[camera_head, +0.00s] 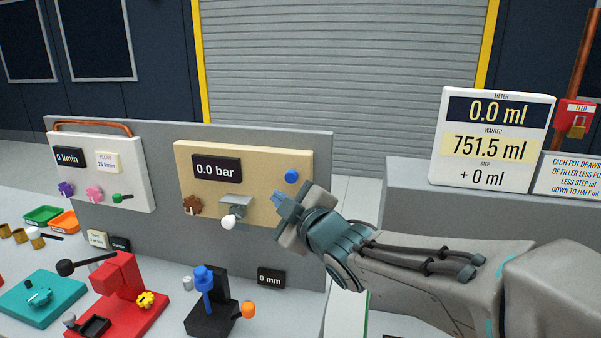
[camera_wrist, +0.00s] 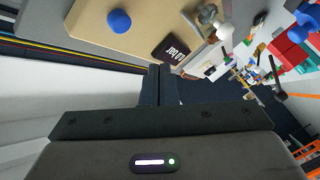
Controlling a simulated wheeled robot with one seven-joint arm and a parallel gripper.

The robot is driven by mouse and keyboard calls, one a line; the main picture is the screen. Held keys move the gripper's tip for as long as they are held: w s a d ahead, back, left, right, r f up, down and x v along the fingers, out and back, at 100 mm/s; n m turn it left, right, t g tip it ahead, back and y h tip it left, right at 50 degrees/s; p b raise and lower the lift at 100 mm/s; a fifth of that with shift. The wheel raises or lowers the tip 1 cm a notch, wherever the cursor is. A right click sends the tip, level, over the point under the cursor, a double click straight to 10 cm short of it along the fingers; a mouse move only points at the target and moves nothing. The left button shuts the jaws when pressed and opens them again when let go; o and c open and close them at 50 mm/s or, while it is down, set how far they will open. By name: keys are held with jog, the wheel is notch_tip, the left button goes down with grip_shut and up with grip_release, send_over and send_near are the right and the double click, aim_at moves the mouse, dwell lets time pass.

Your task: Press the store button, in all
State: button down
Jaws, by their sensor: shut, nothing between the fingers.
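A round blue button (camera_head: 291,176) sits at the upper right of a beige panel (camera_head: 262,163) with a "0.0 bar" display (camera_head: 217,169). I see no "store" label. In the wrist view the blue button (camera_wrist: 119,21) is at the upper left of my fingers, and the display (camera_wrist: 174,50) is above them. My gripper (camera_head: 281,203) is shut and empty, in front of the panel's lower right part, below the button in the head view. The shut fingers also show in the wrist view (camera_wrist: 162,75). The gripper looks apart from the button; its gap to the panel is unclear.
A brown knob (camera_head: 192,205) and a white-tipped lever (camera_head: 229,222) sit on the panel left of my gripper. A white panel (camera_head: 100,180) stands further left. Red (camera_head: 128,280), black-blue (camera_head: 208,300) and teal (camera_head: 42,298) devices stand below. A meter sign (camera_head: 492,140) stands right.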

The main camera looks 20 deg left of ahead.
aim_at(285, 179)
jog(key=shift+w+a+p, duration=0.15)
jog(key=shift+w+p, duration=0.2)
jog(key=shift+w, duration=0.95)
jog(key=shift+w+a+p, duration=0.15)
jog(key=shift+w+p, duration=0.15)
jog(key=shift+w, duration=1)
jog(key=shift+w, duration=0.4)
jog(key=shift+w, duration=0.5)
dwell(0.6)
dwell(0.3)
jog(key=shift+s+b, duration=0.65)
jog(key=shift+s, duration=0.25)
